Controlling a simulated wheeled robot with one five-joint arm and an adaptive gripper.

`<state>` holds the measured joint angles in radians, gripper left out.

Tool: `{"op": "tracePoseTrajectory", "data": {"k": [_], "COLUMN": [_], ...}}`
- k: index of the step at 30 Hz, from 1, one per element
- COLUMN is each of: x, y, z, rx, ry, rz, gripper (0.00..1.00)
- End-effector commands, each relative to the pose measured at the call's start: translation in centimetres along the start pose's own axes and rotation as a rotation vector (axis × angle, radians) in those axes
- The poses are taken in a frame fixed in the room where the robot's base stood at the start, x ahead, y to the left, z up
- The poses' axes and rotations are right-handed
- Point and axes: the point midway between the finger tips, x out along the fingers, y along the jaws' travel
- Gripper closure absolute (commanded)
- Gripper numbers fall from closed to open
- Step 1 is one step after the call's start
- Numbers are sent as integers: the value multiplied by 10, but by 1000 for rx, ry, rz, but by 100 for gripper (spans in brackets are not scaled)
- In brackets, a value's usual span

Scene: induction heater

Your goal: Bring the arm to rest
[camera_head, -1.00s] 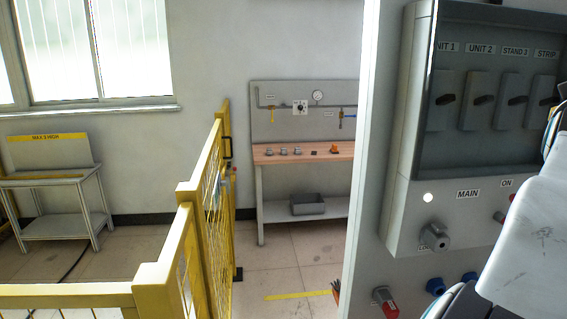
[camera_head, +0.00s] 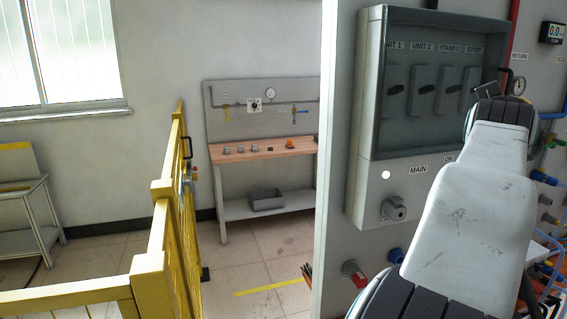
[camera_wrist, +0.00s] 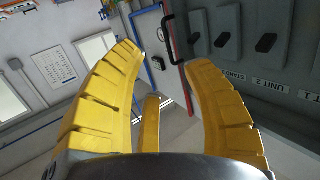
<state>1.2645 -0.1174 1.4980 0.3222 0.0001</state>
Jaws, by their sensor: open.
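My gripper (camera_wrist: 165,62) shows in the wrist view with its yellow ribbed fingers spread wide apart and nothing between them. The wrist view is rolled over, with the panel lettering upside down. My white arm (camera_head: 470,210) rises at the right of the head view, in front of the panel. My gripper's fingers cannot be made out in the head view.
A grey switch cabinet (camera_head: 425,90) with a row of levers and a MAIN switch (camera_head: 394,208) is close beside my arm. Hoses and connectors (camera_head: 550,200) lie to the right. A yellow fence (camera_head: 172,220) and a workbench (camera_head: 262,150) stand at left.

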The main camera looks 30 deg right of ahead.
Motion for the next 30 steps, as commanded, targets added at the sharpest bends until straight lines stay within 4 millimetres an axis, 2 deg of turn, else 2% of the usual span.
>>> {"op": "tracePoseTrajectory", "data": {"k": [8, 11, 14, 17, 18, 21, 23, 27, 30], "x": [3, 1, -9, -35, -49, -90, -118, -188, -230], "y": [0, 0, 0, -1, -6, -29, -45, -82, -100], "z": [73, 111, 158, 216, 239, 289, 314, 365, 389], "rx": [-1, -1, -1, -3, -9, -47, -84, -212, -314], "ry": [-224, -330, -467, -637, -707, -859, -936, -1073, -1112], "rz": [0, 0, 0, -4, -15, -72, -120, -264, -373], "gripper": [55, 55, 55, 55, 55, 55, 55, 55, 55]}}
